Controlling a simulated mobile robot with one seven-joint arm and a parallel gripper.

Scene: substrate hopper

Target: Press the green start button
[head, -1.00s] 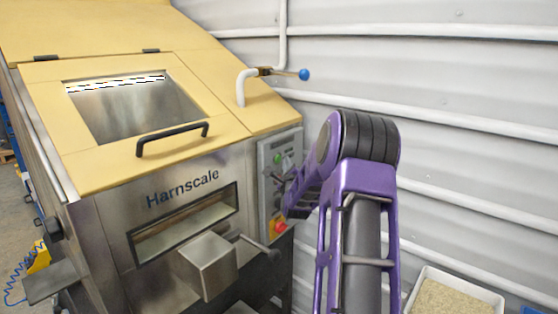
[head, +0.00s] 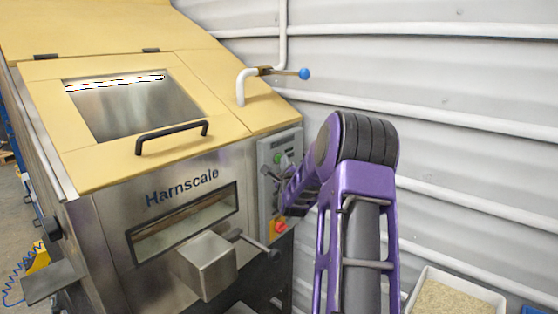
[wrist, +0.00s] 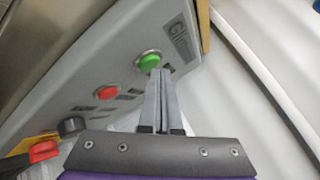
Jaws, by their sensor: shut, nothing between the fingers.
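The green start button (wrist: 149,62) sits in a round metal collar on the grey control panel (wrist: 75,80) in the wrist view. My gripper (wrist: 160,72) is shut and empty, its fingertips at the lower right edge of the green button. I cannot tell whether they touch it. In the head view the green button (head: 277,158) shows small near the top of the panel, and my purple arm reaches toward it from the right.
A red button (wrist: 107,92), a black knob (wrist: 72,125) and a red emergency stop (wrist: 43,151) share the panel. In the head view, a lever (head: 250,242) stands out from the Harnscale hopper's front (head: 110,215). A blue-tipped valve handle (head: 304,74) is above.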

